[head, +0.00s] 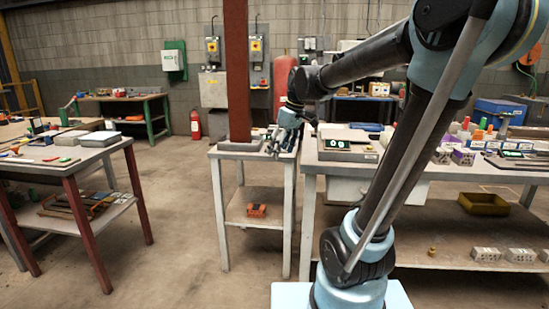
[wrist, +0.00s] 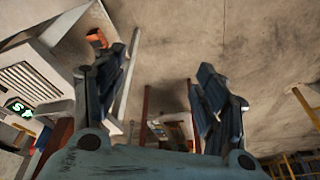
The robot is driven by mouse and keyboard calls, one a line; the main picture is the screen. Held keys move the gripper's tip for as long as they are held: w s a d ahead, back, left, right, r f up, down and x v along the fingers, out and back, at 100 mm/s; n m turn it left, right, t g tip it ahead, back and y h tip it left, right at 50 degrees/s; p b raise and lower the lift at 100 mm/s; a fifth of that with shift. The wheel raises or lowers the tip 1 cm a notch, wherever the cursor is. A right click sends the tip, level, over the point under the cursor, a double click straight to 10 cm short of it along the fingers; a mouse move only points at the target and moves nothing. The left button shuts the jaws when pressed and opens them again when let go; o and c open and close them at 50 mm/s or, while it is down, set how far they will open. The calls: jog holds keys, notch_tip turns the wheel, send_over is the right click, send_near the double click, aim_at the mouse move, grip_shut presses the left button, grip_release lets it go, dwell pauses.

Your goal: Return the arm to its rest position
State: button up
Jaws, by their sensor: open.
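My arm reaches up from its base at the right of the head view and bends over toward the small centre table (head: 222,156). My gripper (head: 278,146) hangs at the end of the arm, close to that table's top, at its right side. In the wrist view my gripper (wrist: 165,95) shows two dark fingers spread well apart, with nothing between them. Whether the fingertips touch anything on the table cannot be told from the head view.
A tall rust-brown post (head: 236,70) rises from the small table. The right workbench (head: 420,168) holds a scale with a green display (head: 338,145) and several small items. An orange object (head: 257,210) lies on the lower shelf. Open floor (head: 180,215) lies left, before another table (head: 95,150).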

jog(key=s+d+f+m+h, duration=0.1)
jog(key=s+d+f+m, duration=0.4)
jog(key=s+d+f, duration=0.3)
jog(key=s+d+f+m+h, duration=0.2)
jog(key=s+d+f+m, duration=0.3)
jog(key=s, duration=0.8)
jog(key=d+f, duration=0.3)
jog(key=f, duration=0.1)
jog(key=shift+s+d+f+t, duration=0.2)
jog(key=shift+d+f+t, duration=0.1)
jog(key=shift+d+f, duration=0.05)
jog(key=shift+w+f, duration=0.2)
jog(key=shift+w, duration=0.25)
